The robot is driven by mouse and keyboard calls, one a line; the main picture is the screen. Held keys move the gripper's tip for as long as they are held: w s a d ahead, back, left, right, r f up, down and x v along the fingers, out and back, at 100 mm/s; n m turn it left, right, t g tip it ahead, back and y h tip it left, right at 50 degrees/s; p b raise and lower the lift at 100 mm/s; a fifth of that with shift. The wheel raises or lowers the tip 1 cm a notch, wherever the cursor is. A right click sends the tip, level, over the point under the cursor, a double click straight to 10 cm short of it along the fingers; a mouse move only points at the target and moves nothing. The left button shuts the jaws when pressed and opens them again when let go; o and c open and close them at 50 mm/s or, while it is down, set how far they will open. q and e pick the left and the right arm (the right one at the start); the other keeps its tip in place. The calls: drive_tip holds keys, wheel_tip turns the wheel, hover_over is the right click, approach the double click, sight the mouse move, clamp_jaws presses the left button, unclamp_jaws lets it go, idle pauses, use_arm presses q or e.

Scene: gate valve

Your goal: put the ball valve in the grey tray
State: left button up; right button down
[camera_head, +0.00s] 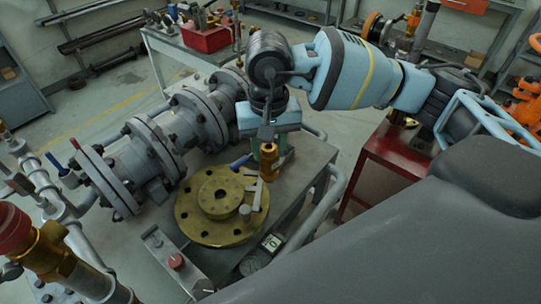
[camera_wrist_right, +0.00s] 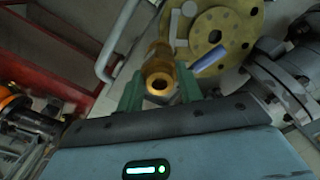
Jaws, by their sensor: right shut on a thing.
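The brass ball valve (camera_head: 268,160) with its blue lever (camera_head: 240,162) is held by my right gripper (camera_head: 272,146), above the right edge of a brass flange. In the right wrist view the valve (camera_wrist_right: 160,76) sits between the two green fingers of the right gripper (camera_wrist_right: 160,90), its open round end facing the camera and the blue lever (camera_wrist_right: 208,60) pointing right. The fingers are shut on the valve's body. I cannot make out the grey tray for certain in either view. My left gripper is not in view.
The large brass flange disc (camera_head: 205,226) lies on the grey cart top (camera_head: 312,160). A grey flanged pipe (camera_head: 150,155) runs along the left. A small box with a red button (camera_head: 176,262) and a dial gauge (camera_head: 271,242) are near the front. A red cart (camera_head: 388,152) stands right.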

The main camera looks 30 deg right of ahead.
drive_tip(key=n, duration=0.2)
drive_tip(key=s+d+n, duration=0.1)
drive_tip(key=shift+f, duration=0.25)
drive_tip(key=shift+w+d, duration=0.1)
